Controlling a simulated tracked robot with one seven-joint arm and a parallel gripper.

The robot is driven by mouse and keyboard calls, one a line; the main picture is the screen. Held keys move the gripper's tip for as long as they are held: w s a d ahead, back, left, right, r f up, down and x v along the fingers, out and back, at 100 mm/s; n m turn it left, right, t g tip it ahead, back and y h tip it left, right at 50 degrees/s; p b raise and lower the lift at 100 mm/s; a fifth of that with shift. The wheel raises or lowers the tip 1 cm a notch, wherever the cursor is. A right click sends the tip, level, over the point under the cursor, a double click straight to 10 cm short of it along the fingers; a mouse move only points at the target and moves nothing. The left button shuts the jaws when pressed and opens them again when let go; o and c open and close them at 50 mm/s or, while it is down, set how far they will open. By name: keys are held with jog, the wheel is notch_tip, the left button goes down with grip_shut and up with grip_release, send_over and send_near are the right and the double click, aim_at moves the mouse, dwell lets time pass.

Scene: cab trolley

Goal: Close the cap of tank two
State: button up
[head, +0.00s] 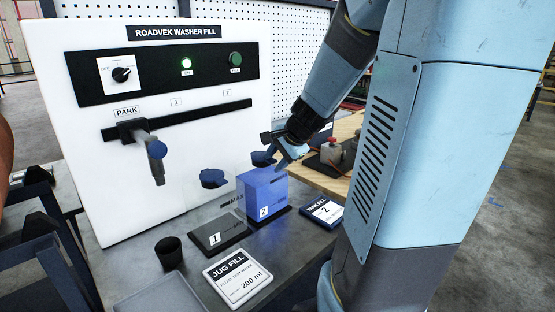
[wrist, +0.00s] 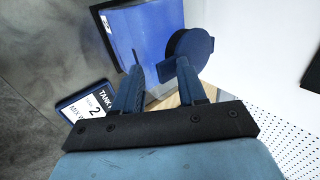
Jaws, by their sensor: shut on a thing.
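Tank two (head: 263,197) is a box full of blue with a white 2 label, upright on the bench; its blue side (wrist: 150,35) shows in the wrist view. Its round dark blue cap (head: 262,158) is at the tank's top back, partly behind my gripper. In the wrist view the cap (wrist: 190,48) is a disc beside the right fingertip. My gripper (head: 283,150) is at the tank's top; in the wrist view its fingers (wrist: 160,72) are shut on the cap's edge or tab, with a gap between them. I cannot tell how far the cap is tilted.
A fill nozzle (head: 156,150) hangs at PARK on the white panel (head: 90,190). A black cup (head: 168,250), jug card (head: 238,275) and tank two card (head: 322,211) crowd the bench.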

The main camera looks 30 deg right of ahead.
jog(key=shift+s+f, duration=0.1)
jog(key=shift+f, duration=0.2)
jog(key=v, duration=1.4)
jog(key=shift+r, duration=0.2)
jog(key=shift+a, duration=0.1)
jog(key=s+a+f+n+g+h, duration=0.1)
jog(key=s+a+f+n+h, duration=0.1)
jog(key=s+a+n, duration=0.8)
jog(key=a+n, duration=0.3)
jog(key=n, duration=0.1)
jog(key=shift+s+f+n+g, duration=0.3)
jog(key=shift+s+f+n, duration=0.05)
jog(key=shift+s+n, duration=0.05)
jog(key=shift+o, duration=0.6)
dwell(0.7)
